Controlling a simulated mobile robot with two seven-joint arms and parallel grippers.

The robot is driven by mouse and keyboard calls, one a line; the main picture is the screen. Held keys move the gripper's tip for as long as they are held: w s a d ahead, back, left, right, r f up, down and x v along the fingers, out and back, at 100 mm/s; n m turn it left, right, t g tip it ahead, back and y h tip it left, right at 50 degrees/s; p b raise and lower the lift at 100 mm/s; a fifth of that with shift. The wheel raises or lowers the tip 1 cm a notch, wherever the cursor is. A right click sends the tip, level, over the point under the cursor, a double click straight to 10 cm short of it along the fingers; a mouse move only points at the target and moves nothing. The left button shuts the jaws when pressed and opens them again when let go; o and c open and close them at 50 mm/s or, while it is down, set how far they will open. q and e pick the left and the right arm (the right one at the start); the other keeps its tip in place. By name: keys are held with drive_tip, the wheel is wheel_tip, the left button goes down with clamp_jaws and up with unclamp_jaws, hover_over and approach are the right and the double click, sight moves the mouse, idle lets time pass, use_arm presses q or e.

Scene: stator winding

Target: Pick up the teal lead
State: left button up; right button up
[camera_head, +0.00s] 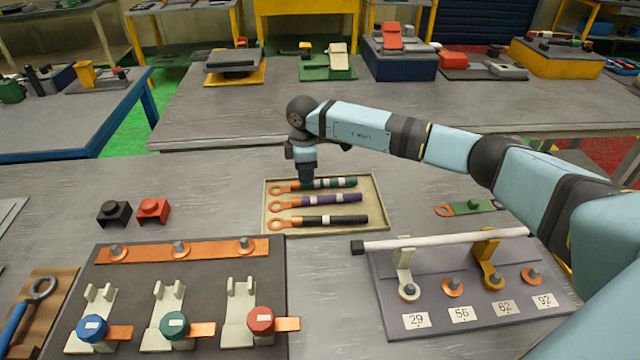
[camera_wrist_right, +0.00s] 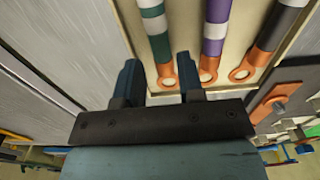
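The teal lead (camera_head: 335,183) lies at the back of a shallow tan tray (camera_head: 384,222), with white bands on its sleeve and a copper ring lug at its left end. My right gripper (camera_head: 306,178) points down over the lug end of the teal lead. In the right wrist view, my right gripper (camera_wrist_right: 158,68) has its two fingers apart, with the teal lead (camera_wrist_right: 158,45) showing between and beyond them. I see no contact between fingers and lead. My left gripper is out of view.
A purple lead (camera_head: 330,200) and a black lead (camera_head: 335,220) lie in the tray beside the teal one. A dark fixture board (camera_head: 200,300) stands front left. A numbered terminal board (camera_head: 440,320) stands front right.

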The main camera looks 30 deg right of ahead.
wheel_tip(320, 180, down, 4)
clamp_jaws()
drive_tip(key=shift+r, duration=0.1)
wheel_tip(320, 180, up, 20)
idle(0.7)
